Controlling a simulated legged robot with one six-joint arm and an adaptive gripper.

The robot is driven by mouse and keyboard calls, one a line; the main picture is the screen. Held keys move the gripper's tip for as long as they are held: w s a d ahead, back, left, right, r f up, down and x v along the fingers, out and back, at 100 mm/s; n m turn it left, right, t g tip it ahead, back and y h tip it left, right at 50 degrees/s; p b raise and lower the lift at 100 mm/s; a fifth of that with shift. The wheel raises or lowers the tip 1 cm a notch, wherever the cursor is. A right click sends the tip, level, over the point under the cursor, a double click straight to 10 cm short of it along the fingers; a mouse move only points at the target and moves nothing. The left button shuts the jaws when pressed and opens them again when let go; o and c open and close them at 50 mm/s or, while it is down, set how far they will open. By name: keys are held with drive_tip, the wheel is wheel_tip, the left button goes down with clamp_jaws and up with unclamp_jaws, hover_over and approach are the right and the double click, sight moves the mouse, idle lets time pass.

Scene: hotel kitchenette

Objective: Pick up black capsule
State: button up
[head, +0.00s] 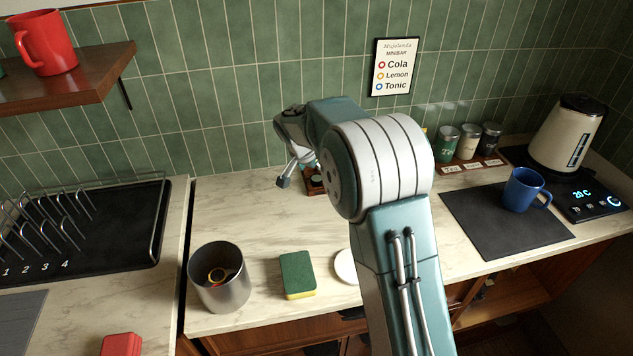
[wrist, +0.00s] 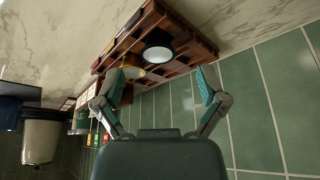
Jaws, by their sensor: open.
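The black capsule (wrist: 157,39) shows in the wrist view with a pale round face, seated in a wooden rack (wrist: 190,38). A capsule with a yellow rim (wrist: 133,72) sits beside it, lower left in that view. My gripper (wrist: 163,84) is open and empty, its two fingers spread either side of the black capsule in the picture, with a gap in between. In the head view my gripper (head: 288,172) is near the green wall, just left of the rack (head: 313,187). My arm hides most of the rack there, and I cannot make out the black capsule.
A metal bin (head: 219,285), a green and yellow sponge (head: 298,274) and a white round thing (head: 345,267) stand at the front. Canisters (head: 468,142), a blue mug (head: 523,190) and a kettle (head: 566,136) are right. A dish rack (head: 90,230) is left.

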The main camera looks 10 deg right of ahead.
sight(316, 178)
drive_tip(key=x, duration=0.3)
drive_tip(key=shift+d+f, duration=0.1)
drive_tip(key=shift+f, duration=0.05)
drive_tip(key=c, duration=0.8)
drive_tip(key=shift+r, duration=0.5)
wheel_tip(316, 178, up, 2)
drive_tip(key=shift+r, duration=0.15)
drive_tip(key=s+a+r, duration=0.2)
drive_tip(key=s+r, duration=0.1)
drive_tip(key=s, duration=0.1)
drive_tip(key=s+a+r, duration=0.2)
drive_tip(key=s+r, duration=0.1)
drive_tip(key=s, duration=0.1)
drive_tip(key=s+a+r, duration=0.2)
drive_tip(key=s+r, duration=0.1)
drive_tip(key=s, duration=0.1)
drive_tip(key=shift+s+a+r, duration=0.1)
drive_tip(key=shift+s+r, duration=0.25)
drive_tip(key=shift+s, duration=0.05)
